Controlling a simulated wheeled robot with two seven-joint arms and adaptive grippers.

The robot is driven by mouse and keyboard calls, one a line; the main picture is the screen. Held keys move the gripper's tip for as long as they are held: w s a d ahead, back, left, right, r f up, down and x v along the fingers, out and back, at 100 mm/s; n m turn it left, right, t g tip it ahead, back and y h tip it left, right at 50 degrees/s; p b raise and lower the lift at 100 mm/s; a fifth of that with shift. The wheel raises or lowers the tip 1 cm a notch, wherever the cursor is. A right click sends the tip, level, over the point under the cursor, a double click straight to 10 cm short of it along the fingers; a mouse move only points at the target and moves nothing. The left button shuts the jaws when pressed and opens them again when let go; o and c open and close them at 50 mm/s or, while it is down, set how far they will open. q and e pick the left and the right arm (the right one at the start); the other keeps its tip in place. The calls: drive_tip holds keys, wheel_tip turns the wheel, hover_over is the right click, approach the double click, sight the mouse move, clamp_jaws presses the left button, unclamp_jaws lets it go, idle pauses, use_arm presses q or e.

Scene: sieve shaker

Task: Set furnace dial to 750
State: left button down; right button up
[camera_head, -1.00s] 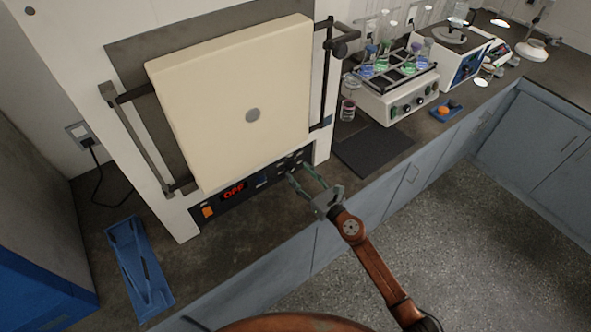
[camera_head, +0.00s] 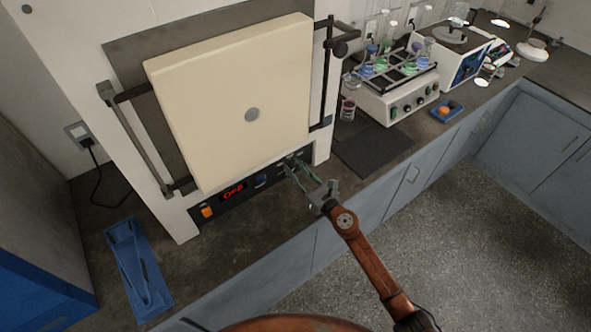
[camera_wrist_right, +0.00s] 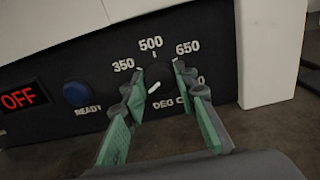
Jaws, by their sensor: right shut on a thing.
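The furnace (camera_head: 335,75) stands on the counter with its pale door (camera_head: 225,95) facing me. Its black control panel (camera_head: 215,207) runs below the door. The furnace dial (camera_wrist_right: 155,82) shows in the wrist view, with its white pointer mark toward the lower left. The labels 350, 500 and 650 are readable around it; another label at right is partly hidden by a finger. The red display (camera_wrist_right: 19,99) reads OFF. My right gripper (camera_head: 290,166) is at the panel, its green-padded fingers shut on the dial from both sides. My left gripper is out of view.
A blue button marked READY (camera_wrist_right: 76,93) is left of the dial. An orange switch (camera_head: 207,211) sits at the panel's left end. A blue tray (camera_head: 122,238) lies on the counter at left. A dark mat (camera_head: 372,150) and a white apparatus with flasks (camera_head: 385,105) stand right.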

drive_tip(key=shift+c, duration=1.4)
drive_tip(key=shift+m, duration=0.4)
drive_tip(key=m+p, duration=0.1)
drive_tip(key=m, duration=0.1)
drive_tip(key=shift+m, duration=0.3)
drive_tip(key=shift+m+p, duration=0.4)
drive_tip(key=shift+m, duration=1.3)
drive_tip(key=o, duration=1.2)
drive_tip(key=shift+c, duration=0.2)
drive_tip(key=shift+s+d, duration=0.1)
drive_tip(key=v, duration=1.2)
